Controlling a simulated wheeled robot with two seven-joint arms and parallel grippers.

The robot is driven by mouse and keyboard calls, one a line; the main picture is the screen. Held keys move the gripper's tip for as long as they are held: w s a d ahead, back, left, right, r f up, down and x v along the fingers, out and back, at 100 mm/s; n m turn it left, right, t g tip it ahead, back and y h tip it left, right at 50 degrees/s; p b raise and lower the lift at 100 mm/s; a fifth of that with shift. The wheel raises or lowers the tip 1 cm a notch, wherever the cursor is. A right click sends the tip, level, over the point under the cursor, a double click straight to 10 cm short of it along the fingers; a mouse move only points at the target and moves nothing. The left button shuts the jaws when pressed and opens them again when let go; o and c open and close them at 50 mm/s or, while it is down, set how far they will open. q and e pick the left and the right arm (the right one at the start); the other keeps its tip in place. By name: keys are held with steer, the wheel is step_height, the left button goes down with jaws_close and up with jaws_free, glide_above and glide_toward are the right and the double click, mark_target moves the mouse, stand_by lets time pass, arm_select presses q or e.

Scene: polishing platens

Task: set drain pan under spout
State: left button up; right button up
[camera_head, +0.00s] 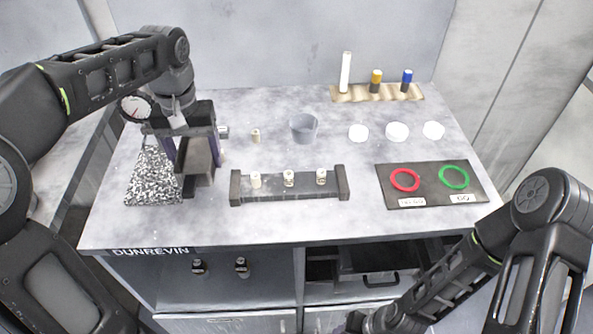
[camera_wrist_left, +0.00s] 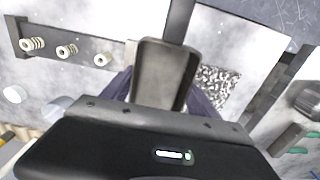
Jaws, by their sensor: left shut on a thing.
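A dark grey, shallow rectangular pan (camera_head: 199,160) is at the left of the bench in the head view, tilted with its open side partly visible. It also fills the middle of the left wrist view (camera_wrist_left: 160,75). My left gripper (camera_head: 193,143) is shut on the pan, its purple-grey fingers on either side. A small silver fitting (camera_head: 223,131) shows just right of the gripper; I cannot tell whether it is the spout. The gripper and arm hide much of what stands behind.
A black-and-white speckled plate (camera_head: 152,180) lies beside the pan. A dark rack (camera_head: 288,193) with several small pieces stands at the front middle. A grey cup (camera_head: 304,127), white discs (camera_head: 397,131) and a ring mat (camera_head: 432,195) are farther right.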

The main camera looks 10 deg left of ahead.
arm_select(q)
glide_above(209, 196)
steer(key=shift+f+p, duration=0.35)
steer(key=shift+f, duration=2.8)
steer(key=shift+f, duration=1.9)
steer(key=shift+f, duration=0.2)
steer(key=o, duration=1.2)
steer(key=shift+r, duration=0.1)
